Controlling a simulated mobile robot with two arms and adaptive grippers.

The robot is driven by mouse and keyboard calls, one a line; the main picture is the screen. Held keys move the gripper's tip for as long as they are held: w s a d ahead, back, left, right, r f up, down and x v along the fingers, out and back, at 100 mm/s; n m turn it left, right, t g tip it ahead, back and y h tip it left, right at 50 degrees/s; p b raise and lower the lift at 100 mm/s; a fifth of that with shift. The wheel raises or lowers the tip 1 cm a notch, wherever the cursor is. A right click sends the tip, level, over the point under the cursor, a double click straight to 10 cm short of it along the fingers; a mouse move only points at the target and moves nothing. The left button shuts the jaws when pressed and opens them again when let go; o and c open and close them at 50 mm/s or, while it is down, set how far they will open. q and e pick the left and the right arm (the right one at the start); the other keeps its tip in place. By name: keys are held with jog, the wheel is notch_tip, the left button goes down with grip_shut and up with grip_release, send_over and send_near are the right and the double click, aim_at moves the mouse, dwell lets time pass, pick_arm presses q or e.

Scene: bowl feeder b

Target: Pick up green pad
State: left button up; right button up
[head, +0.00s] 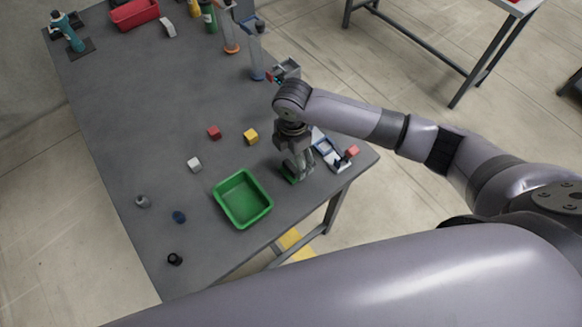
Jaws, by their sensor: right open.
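The green pad (289,178) lies on the grey table near its right edge, and only a small part of it shows below my right gripper. My right gripper (298,174) points down over the pad with its fingers apart. The fingers hide most of the pad, and I cannot tell whether they touch it. My left gripper is not in view.
A green tray (222,187) stands left of my right gripper. A blue-and-white device (335,163) with a red block (352,151) is close on the right. Yellow (251,136), red (214,132) and white (194,165) cubes lie on the grey table (150,120).

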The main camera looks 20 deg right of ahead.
aim_at(291, 166)
jog(key=f, duration=0.2)
jog(key=f+p, duration=0.1)
jog(key=shift+s+a+f, duration=0.25)
jog(key=shift+a+f, duration=0.05)
jog(key=shift+f, duration=0.65)
jog(key=shift+c, duration=0.6)
jog(key=c, duration=1.2)
jog(key=shift+o, duration=0.2)
jog(key=shift+r, duration=0.1)
notch_tip(291, 166, up, 20)
jog(key=b, duration=0.2)
